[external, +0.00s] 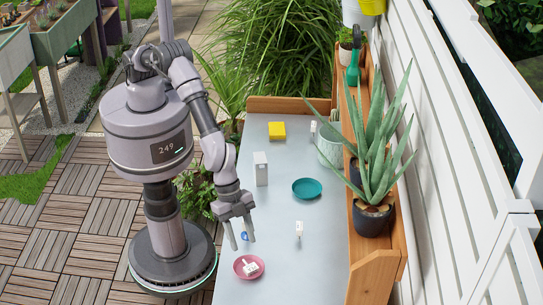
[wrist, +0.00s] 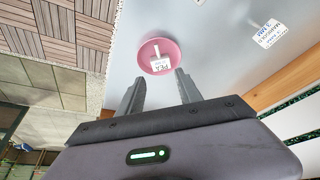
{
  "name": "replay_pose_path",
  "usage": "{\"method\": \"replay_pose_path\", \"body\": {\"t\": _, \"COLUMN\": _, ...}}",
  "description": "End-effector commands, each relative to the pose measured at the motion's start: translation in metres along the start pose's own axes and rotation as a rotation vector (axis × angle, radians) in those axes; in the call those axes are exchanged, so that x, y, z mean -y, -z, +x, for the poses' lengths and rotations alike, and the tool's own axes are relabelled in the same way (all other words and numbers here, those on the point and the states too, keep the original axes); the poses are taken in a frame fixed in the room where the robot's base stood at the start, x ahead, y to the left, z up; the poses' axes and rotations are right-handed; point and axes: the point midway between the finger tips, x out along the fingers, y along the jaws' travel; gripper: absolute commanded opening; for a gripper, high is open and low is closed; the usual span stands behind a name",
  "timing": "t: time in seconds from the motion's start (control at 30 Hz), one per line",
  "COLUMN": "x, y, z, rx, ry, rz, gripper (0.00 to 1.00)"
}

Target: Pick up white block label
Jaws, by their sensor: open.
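A white label (external: 250,268) with dark print lies on the pink saucer (external: 240,275) near the front of the table. The label (wrist: 158,62) and the saucer (wrist: 147,65) also show in the wrist view, just beyond my fingertips. A second white label piece (external: 299,229) stands apart on the right; its blue print shows in the wrist view (wrist: 270,34). I cannot tell which one the task names. My gripper (external: 241,240) is open, points down above the table, and holds nothing between its fingers (wrist: 161,77).
A white upright box (external: 261,168), a teal saucer (external: 307,189) and a yellow block (external: 276,131) stand farther back. A wooden shelf (external: 383,258) with potted plants borders the table's right side. The table (external: 290,270) is bare at front right.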

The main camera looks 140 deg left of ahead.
Motion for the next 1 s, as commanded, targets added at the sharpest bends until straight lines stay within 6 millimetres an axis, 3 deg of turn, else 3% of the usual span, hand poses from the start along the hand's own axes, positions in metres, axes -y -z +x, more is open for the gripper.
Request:
{"method": "replay_pose_path", "body": {"t": 0.03, "x": 0.000, "y": -0.002, "z": 0.013, "rx": 0.001, "ry": 0.000, "rz": 0.000, "gripper": 0.42}}
{"method": "replay_pose_path", "body": {"t": 0.23, "x": 0.001, "y": -0.002, "z": 0.039, "rx": 0.001, "ry": 0.000, "rz": 0.001, "gripper": 0.42}}
{"method": "replay_pose_path", "body": {"t": 0.43, "x": 0.002, "y": -0.007, "z": 0.078, "rx": 0.002, "ry": 0.001, "rz": 0.001, "gripper": 0.42}}
{"method": "replay_pose_path", "body": {"t": 0.7, "x": 0.002, "y": -0.005, "z": 0.084, "rx": 0.000, "ry": 0.000, "rz": 0.001, "gripper": 0.42}}
{"method": "replay_pose_path", "body": {"t": 0.73, "x": 0.002, "y": -0.005, "z": 0.084, "rx": 0.000, "ry": 0.000, "rz": 0.001, "gripper": 0.40}}
{"method": "replay_pose_path", "body": {"t": 0.93, "x": 0.002, "y": -0.005, "z": 0.084, "rx": 0.000, "ry": 0.000, "rz": 0.001, "gripper": 0.01}}
{"method": "replay_pose_path", "body": {"t": 1.0, "x": 0.002, "y": -0.005, "z": 0.084, "rx": 0.000, "ry": 0.000, "rz": 0.001, "gripper": 0.00}}
